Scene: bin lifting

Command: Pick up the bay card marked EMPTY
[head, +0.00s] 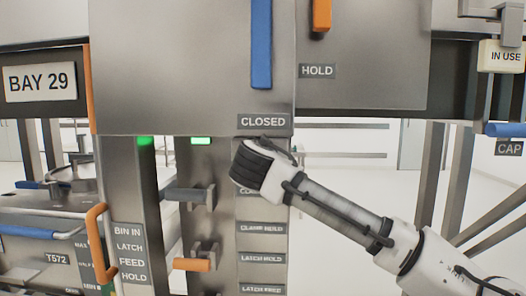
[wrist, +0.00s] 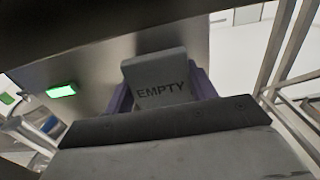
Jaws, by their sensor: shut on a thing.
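The bay card marked EMPTY (wrist: 158,67) is a grey plate with dark letters, upright and slightly tilted in the wrist view. My gripper (wrist: 162,88) has its purple fingers on either side of the card and is shut on it. The card's lower part is hidden behind the dark body of my gripper. In the head view my wrist hides the fingers and the card, in front of the steel column just below the CLOSED label. I cannot tell whether the card touches anything else.
Another card, marked IN USE (head: 502,56), hangs at the upper right. A blue handle (head: 261,45) and an orange handle (head: 321,14) are above my arm. Levers (head: 190,194) stick out left of my wrist, beside an orange handle (head: 99,242). A BAY 29 sign (head: 39,82) is at left.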

